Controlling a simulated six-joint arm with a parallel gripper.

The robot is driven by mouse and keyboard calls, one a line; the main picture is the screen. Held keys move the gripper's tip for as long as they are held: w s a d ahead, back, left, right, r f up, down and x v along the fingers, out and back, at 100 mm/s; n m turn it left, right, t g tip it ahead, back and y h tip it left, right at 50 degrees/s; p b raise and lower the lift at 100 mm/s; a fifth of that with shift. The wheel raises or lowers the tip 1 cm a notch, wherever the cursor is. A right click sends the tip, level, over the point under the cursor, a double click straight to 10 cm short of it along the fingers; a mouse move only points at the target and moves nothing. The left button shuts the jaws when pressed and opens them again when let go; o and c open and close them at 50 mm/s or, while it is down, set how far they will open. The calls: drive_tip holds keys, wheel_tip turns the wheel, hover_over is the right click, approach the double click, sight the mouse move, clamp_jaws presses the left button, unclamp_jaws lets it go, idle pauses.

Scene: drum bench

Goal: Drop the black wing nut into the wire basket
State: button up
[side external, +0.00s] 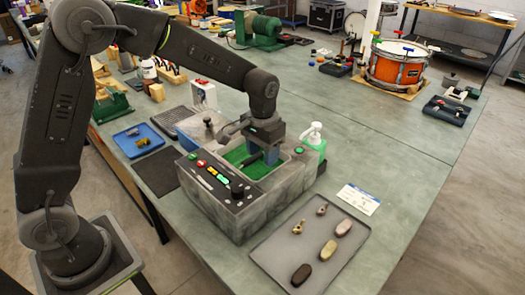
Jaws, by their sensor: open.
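My gripper (264,153) points down into the green-floored well (240,154) of a grey box-shaped machine (262,196). Its jaws are open, and the fingertips are partly hidden by the well and the dark wrist. I cannot make out a black wing nut in or under the jaws. A blue tray (124,150) at the left holds small parts (142,143), too small to tell whether one is a black wing nut. No wire basket can be clearly made out; the inside of the well is partly hidden by my gripper.
Buttons and a dark knob (237,189) line the machine's front panel. A grey tray (347,257) with brass parts and oval pieces lies to its right. A green-and-white bottle (314,140) stands behind.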

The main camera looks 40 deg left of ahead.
wheel_tip(320, 180, up, 14)
idle(0.6)
drive_tip(key=shift+s, duration=0.1)
drive_tip(key=s+a+r+t, duration=0.2)
drive_tip(key=s+r+t, duration=0.15)
drive_tip(key=s, duration=0.75)
drive_tip(key=s+a+f+t, duration=0.1)
drive_tip(key=s+f, duration=0.3)
drive_tip(key=s, duration=0.8)
drive_tip(key=shift+a+t, duration=0.15)
drive_tip(key=shift+t, duration=0.4)
